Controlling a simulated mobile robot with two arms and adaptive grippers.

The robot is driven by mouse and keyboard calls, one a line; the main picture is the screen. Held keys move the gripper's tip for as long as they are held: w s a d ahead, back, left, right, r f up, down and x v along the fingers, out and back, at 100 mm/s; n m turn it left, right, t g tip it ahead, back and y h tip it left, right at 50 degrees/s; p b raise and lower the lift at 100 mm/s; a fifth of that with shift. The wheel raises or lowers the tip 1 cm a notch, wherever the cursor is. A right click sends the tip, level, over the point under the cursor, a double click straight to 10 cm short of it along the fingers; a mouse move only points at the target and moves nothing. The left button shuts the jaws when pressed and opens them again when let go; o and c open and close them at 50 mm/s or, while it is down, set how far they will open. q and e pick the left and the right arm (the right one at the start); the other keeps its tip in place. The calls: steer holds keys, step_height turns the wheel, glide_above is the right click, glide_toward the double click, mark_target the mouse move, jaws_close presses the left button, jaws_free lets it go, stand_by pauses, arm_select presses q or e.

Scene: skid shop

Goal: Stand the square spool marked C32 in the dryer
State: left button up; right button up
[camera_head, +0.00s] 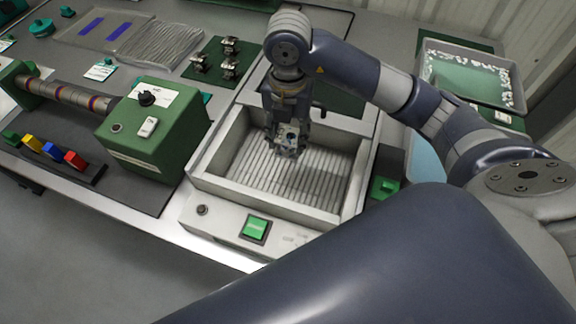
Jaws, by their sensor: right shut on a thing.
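A pale grey open box with a ribbed floor (318,182), which looks like the dryer, stands in the middle of the head view. Its front panel carries a lit green button (255,228). My right gripper (288,140) points down inside the box, near its back left part. It is shut on a small, squarish, metallic-looking thing (289,137), likely the spool. The fingers hide part of it, and no C32 mark can be read. I cannot tell whether it touches the ribbed floor. My left gripper is not in view.
A green machine (152,135) with a banded roller (65,95) stands left of the box. A green mat (213,70) with several small metal pieces lies behind it. Coloured blocks sit in a dark rack (60,165) at left. A grey tray (470,62) of white bits is at back right.

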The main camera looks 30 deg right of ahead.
steer(key=shift+f+m, duration=0.1)
steer(key=shift+m, duration=0.2)
glide_above(288, 172)
step_height(288, 172, down, 10)
steer(key=shift+f, duration=0.1)
steer(key=o, duration=1.3)
step_height(288, 172, up, 11)
steer(key=shift+r, duration=0.65)
